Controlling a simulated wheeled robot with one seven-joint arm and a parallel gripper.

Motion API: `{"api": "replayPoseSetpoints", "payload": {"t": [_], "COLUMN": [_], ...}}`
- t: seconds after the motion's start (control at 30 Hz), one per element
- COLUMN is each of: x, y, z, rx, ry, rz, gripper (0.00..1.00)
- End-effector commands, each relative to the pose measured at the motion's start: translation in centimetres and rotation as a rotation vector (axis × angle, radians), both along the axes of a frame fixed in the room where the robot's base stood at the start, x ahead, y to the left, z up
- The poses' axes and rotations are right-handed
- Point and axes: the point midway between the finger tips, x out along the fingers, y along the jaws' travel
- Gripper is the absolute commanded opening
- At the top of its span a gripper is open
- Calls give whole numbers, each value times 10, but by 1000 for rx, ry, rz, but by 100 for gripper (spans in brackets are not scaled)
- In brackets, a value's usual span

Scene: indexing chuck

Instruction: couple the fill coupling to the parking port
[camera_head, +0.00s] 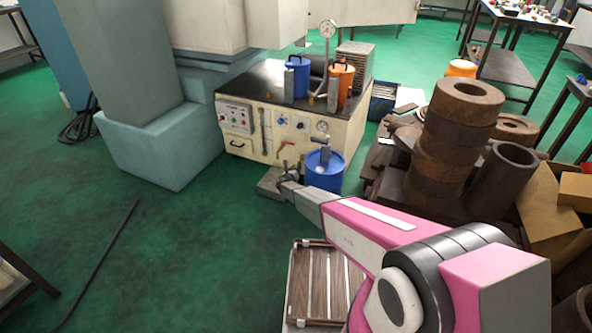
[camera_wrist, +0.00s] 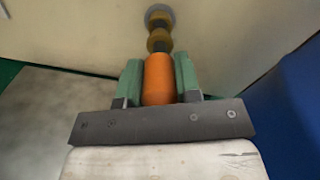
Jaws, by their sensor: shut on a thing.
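My gripper (camera_wrist: 158,68) is shut on an orange cylindrical body, which I take to be the fill coupling (camera_wrist: 159,86), with a green finger pad on each side. Beyond it, in line, are brass-coloured round parts (camera_wrist: 159,41) and a grey round end (camera_wrist: 158,13) against a cream wall. I cannot tell which of these belong to the coupling and which to the parking port, or whether they are joined. In the head view my gripper (camera_head: 284,170) is low at the front of the cream cabinet (camera_head: 262,146), where the coupling is too small to make out clearly.
A blue drum (camera_head: 322,173) stands close right of my gripper, and it fills the right of the wrist view (camera_wrist: 292,105). A grey slab (camera_head: 270,184) lies on the floor by the gripper. Rusty rings (camera_head: 458,120) are stacked at right.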

Motion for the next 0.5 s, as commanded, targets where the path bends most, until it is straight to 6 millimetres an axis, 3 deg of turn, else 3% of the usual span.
{"api": "replayPoseSetpoints", "payload": {"t": [0.5], "x": [10], "y": [-3], "z": [0], "rx": [0], "ry": [0], "rz": [0], "gripper": [3]}}
